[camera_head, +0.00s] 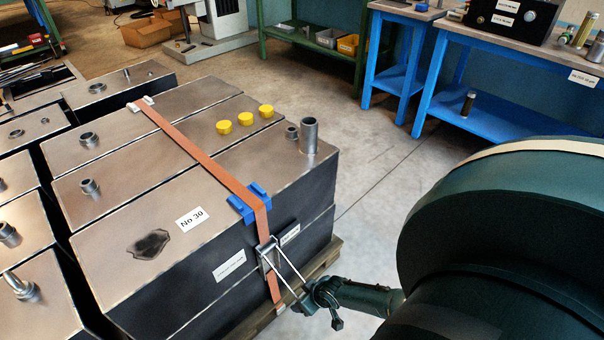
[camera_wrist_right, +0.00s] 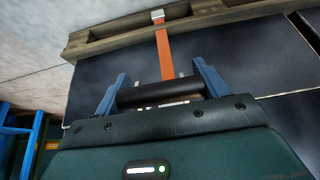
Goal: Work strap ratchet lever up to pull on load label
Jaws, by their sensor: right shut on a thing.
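An orange strap (camera_head: 205,158) runs over the dark metal-topped boxes and down the front side. A blue corner protector (camera_head: 249,203) sits under it at the edge. The metal ratchet (camera_head: 267,256) hangs on the strap below, its lever (camera_head: 286,272) sticking out and down from the load. My right gripper (camera_head: 322,298) is shut on the lever's end. In the right wrist view the dark lever grip (camera_wrist_right: 160,93) lies between its blue fingers. White labels are on the front side (camera_head: 229,265), partly beside the ratchet (camera_head: 290,234), and on top, reading "No 30" (camera_head: 190,218). My left gripper is out of view.
The load stands on a wooden pallet (camera_head: 325,262). Yellow caps (camera_head: 245,118) and a metal pipe stub (camera_head: 309,136) are on top. Blue benches (camera_head: 421,90) stand at the back right. The floor (camera_head: 395,140) between is clear. My large dark arm hides the lower right.

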